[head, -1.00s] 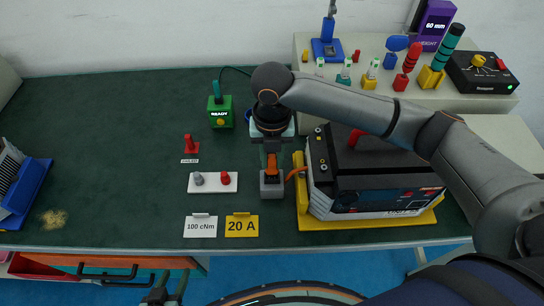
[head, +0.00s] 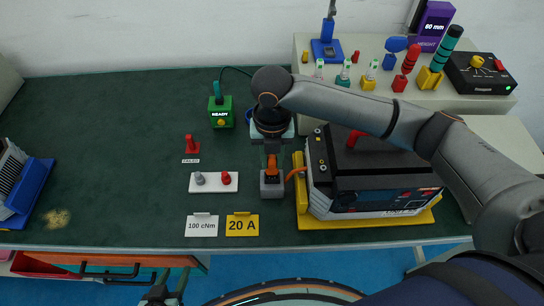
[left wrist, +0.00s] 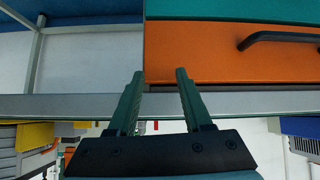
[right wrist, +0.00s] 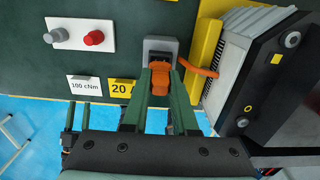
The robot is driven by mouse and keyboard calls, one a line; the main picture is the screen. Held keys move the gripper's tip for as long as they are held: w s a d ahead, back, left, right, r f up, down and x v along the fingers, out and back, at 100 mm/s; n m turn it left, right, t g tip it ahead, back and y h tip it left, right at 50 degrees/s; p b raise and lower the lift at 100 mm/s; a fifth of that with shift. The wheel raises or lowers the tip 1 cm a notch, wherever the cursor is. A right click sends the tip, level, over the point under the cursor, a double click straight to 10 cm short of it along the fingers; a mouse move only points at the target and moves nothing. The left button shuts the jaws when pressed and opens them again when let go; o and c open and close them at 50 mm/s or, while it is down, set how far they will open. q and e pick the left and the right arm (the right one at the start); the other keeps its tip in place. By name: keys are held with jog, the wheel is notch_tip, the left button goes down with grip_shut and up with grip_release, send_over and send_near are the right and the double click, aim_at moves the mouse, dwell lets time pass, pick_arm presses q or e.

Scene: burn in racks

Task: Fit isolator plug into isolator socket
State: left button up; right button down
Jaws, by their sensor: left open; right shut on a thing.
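The orange isolator plug (head: 272,164) is between the fingers of my right gripper (head: 272,160), which is shut on it. In the right wrist view the plug (right wrist: 160,79) sits between the fingertips, with an orange cable (right wrist: 200,70) running off to the right. The grey isolator socket (head: 272,187) is directly below the plug on the bench; its rim also shows in the right wrist view (right wrist: 160,45). The plug overlaps the socket, and I cannot tell how deep it sits. My left gripper (left wrist: 158,75) is open and empty, in front of the bench edge.
A black power unit (head: 370,170) in a yellow tray (head: 390,220) stands right of the socket. A white plate (head: 213,182) with grey and red knobs lies to the left, with "100 cNm" (head: 201,226) and "20 A" (head: 242,225) cards in front. The bench's left middle is clear.

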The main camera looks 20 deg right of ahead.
dwell(0.3)
jog(key=shift+p, duration=0.55)
jog(key=shift+p, duration=0.35)
jog(key=shift+s+f, duration=0.1)
jog(key=shift+f, duration=1.2)
dwell(0.6)
jog(key=c, duration=0.8)
grip_release()
jog(key=shift+f, duration=0.1)
jog(key=shift+c, duration=0.2)
jog(key=shift+o, duration=1.1)
jog(key=shift+r, duration=0.2)
